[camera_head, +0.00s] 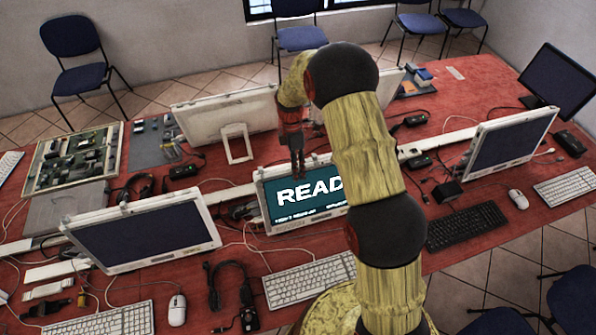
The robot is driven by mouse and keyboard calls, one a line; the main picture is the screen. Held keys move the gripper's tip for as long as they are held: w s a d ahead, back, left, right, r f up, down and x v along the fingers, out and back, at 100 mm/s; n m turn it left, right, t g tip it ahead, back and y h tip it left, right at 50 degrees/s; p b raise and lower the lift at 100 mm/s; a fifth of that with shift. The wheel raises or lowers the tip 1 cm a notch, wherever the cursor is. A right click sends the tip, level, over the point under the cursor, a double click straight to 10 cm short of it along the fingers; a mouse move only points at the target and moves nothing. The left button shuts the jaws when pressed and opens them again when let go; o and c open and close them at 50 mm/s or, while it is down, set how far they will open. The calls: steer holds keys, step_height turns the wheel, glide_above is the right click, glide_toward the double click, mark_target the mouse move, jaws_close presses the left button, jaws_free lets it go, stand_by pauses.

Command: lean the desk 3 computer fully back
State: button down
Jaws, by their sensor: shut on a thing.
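A white all-in-one computer (262,205) stands at the middle of the red table. Its lit teal screen shows large white letters, "READ", with the rest hidden behind my arm. My gripper (298,172) reaches down from above to this computer's top edge and is shut on it. The fingers overlap the top of the frame, so the exact contact is hard to see. The screen leans back somewhat; its exact tilt and its stand cannot be told. My arm covers the computer's right side. No desk number is readable.
Dark-screened computers stand at left (150,232) and right (510,145). Another white computer (225,115) faces away behind. A white keyboard (310,278) lies in front, a black keyboard (467,227) to the right. Loose cables and a black headset-like coil (232,290) clutter the red table (480,255).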

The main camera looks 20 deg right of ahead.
steer(key=w, duration=0.1)
steer(key=w+f, duration=0.1)
steer(key=shift+w+b, duration=0.3)
steer(key=shift+w, duration=0.05)
steer(key=shift+r, duration=0.1)
steer(key=c, duration=1.4)
jaws_free()
steer(key=shift+w, duration=0.15)
steer(key=v, duration=1.1)
steer(key=shift+w+r, duration=0.1)
steer(key=shift+r, duration=0.3)
